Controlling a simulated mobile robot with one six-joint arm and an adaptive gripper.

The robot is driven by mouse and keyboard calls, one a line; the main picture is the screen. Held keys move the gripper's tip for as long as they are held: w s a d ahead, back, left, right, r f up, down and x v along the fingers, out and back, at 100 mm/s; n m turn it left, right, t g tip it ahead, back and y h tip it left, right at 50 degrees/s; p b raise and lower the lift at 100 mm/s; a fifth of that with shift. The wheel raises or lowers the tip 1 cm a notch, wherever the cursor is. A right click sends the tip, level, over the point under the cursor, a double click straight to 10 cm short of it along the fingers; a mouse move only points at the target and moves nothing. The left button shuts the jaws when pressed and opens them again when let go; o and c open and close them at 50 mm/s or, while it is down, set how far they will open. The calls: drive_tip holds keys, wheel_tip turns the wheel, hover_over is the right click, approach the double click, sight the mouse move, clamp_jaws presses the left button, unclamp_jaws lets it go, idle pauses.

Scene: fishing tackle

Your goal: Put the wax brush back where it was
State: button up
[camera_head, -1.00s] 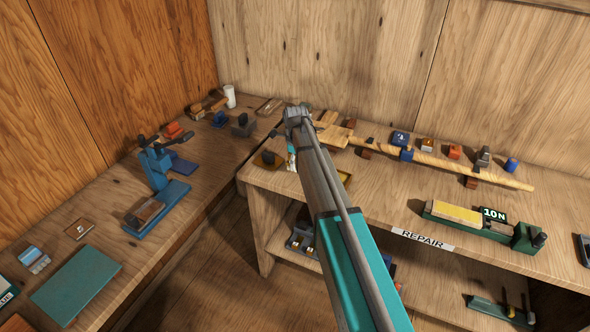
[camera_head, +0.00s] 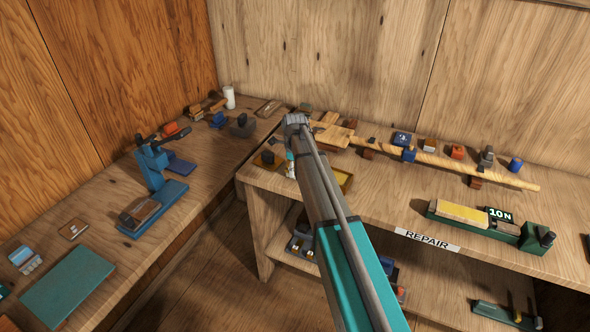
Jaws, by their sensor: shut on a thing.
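My gripper (camera_head: 296,121) is at the far end of my grey and teal arm, over the back left part of the repair bench (camera_head: 400,205). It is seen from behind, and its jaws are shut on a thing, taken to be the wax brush. The arm and gripper hide most of what is held, so I cannot make out its shape. A small white and blue item (camera_head: 291,167) shows just left of my arm near the bench's left end. I cannot tell whether it stands on the bench or hangs from the jaws.
A long wooden rod (camera_head: 455,165) lies on supports behind the arm, with several small blocks along it. Flat wooden pieces (camera_head: 335,135) lie just right of the gripper. A yellow-topped green gauge (camera_head: 470,218) sits at right. A blue stand (camera_head: 160,185) is on the left bench.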

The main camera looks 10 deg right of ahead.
drive_tip(key=shift+f, duration=0.15)
drive_tip(key=o, duration=1)
wheel_tip(320, 180, up, 12)
drive_tip(key=p, duration=1.2)
drive_tip(key=shift+r, duration=0.2)
